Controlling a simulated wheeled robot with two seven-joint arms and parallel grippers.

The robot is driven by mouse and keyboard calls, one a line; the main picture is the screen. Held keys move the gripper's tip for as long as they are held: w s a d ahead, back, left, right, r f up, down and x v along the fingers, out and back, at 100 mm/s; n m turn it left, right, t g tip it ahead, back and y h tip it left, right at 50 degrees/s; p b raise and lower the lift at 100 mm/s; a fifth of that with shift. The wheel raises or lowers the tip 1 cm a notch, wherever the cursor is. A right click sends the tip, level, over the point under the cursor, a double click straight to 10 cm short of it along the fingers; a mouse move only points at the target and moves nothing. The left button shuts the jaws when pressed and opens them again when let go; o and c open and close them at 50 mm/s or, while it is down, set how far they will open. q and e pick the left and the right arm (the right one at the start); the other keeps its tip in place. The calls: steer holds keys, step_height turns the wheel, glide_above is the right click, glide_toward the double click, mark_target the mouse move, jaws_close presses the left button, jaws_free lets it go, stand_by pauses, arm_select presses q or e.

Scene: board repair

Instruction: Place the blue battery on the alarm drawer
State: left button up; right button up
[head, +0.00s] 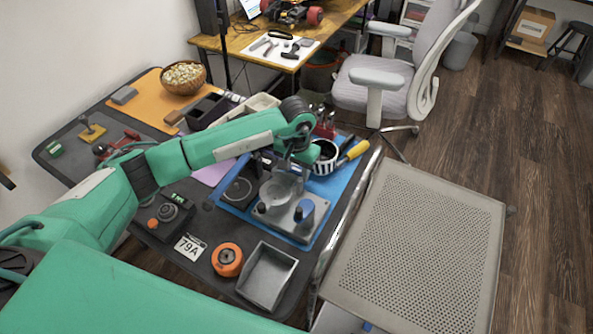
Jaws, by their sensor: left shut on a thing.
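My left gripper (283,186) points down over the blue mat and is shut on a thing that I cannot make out. A pale grey, rounded shape shows at its fingers. A blue cylinder (305,210), which could be the blue battery, stands upright on a light grey plate (285,222), just right of the gripper. An open grey tray (268,277) lies near the front edge of the table. I cannot tell whether it is the alarm drawer, and no label shows. My right gripper is out of view.
An orange roll (227,259) and a 79A tag (190,247) lie left of the tray. A striped cup (324,157) and yellow-handled tools (353,151) are behind the gripper. A perforated grey surface (420,245) stands to the right, bare on top. A wicker bowl (184,77) stands at the back left.

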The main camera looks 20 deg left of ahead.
arm_select(q)
steer(key=shift+f, duration=0.45)
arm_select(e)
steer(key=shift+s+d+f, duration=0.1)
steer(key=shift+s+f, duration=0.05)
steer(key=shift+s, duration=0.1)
arm_select(q)
steer(key=shift+f, duration=0.15)
steer(key=o, duration=1)
steer(key=shift+c, duration=0.2)
steer(key=shift+r, duration=0.2)
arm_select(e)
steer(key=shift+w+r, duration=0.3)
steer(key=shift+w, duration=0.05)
